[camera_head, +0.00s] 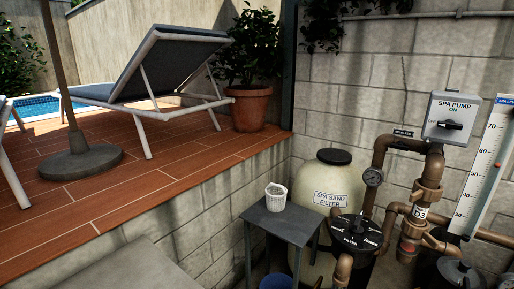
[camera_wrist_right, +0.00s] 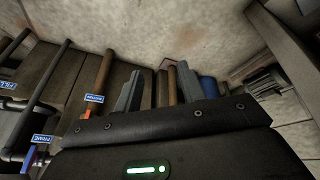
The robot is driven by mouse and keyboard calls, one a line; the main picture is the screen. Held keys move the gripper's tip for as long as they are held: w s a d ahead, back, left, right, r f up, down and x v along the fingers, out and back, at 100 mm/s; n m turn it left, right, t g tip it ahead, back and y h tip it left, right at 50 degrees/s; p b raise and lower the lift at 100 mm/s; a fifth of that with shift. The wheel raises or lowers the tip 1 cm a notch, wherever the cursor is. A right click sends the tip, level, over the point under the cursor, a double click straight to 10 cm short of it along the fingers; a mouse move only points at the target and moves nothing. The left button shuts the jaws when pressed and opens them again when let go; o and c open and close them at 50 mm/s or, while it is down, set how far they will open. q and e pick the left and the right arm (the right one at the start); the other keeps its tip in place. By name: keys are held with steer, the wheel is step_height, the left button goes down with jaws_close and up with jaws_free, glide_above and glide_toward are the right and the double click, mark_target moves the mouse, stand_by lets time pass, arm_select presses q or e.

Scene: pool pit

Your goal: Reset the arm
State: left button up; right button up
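My right gripper (camera_wrist_right: 158,84) shows in the right wrist view, with its two grey fingers standing apart and nothing held between them. Brown pipes show behind the fingers. Neither of my arms nor grippers shows in the head view. My left gripper is not seen in either view.
A raised wooden deck (camera_head: 150,185) lies left.

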steer(key=s+a+f+n+g, duration=0.1)
steer(key=s+f, duration=0.2)
steer(key=s, duration=0.7)
steer(key=s+a+f+n+g+y+b, duration=0.1)
steer(key=s+f+g, duration=0.1)
steer(key=s, duration=0.9)
steer(key=shift+a+f+n, duration=0.25)
steer(key=shift+f+n, duration=0.15)
steer(key=shift+f, duration=0.4)
steer(key=shift+b, duration=0.3)
steer(key=shift+c, duration=0.4)
